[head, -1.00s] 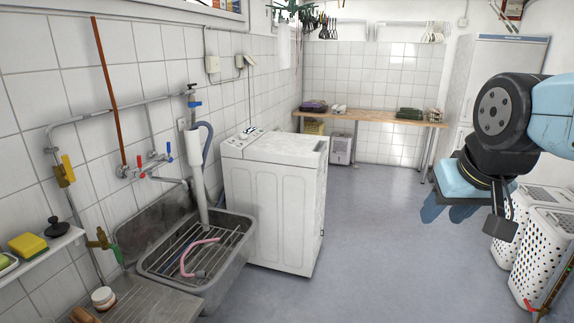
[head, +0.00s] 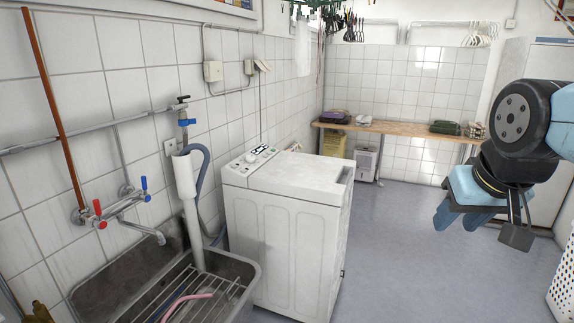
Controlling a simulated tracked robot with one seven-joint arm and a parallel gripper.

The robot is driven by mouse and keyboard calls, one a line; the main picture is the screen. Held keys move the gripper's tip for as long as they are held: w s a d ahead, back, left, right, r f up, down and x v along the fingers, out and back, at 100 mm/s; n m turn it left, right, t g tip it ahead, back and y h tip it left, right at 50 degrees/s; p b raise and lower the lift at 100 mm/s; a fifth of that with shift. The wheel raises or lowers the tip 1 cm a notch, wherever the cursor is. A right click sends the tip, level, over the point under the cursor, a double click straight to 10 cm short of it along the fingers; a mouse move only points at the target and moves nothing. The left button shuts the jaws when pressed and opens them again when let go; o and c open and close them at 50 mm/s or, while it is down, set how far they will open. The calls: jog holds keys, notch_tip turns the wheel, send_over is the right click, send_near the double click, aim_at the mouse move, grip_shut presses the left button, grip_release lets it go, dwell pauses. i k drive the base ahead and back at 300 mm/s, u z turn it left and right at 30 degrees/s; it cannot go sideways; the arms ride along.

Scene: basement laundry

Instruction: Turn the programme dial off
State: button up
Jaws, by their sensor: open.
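A white top-loading washing machine (head: 288,235) stands right of the sink against the left wall. Its control panel (head: 250,160) is a raised strip along the top's left side, with a dark display and small controls. The programme dial is too small to make out surely, so its setting cannot be told. My gripper (head: 456,222) hangs in the air at the right, well apart from the machine. Its blue fingers point down and are apart, with nothing seen between them.
A grey sink (head: 245,287) with a rack and pink hose adjoins the machine's near left side. A grey drain hose and standpipe (head: 190,200) rise beside it. A wooden bench (head: 395,129) stands at the back, a white basket (head: 563,280) at right. The middle floor is clear.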

aim_at(250, 159)
jog(key=i, duration=2)
jog(key=z, duration=0.05)
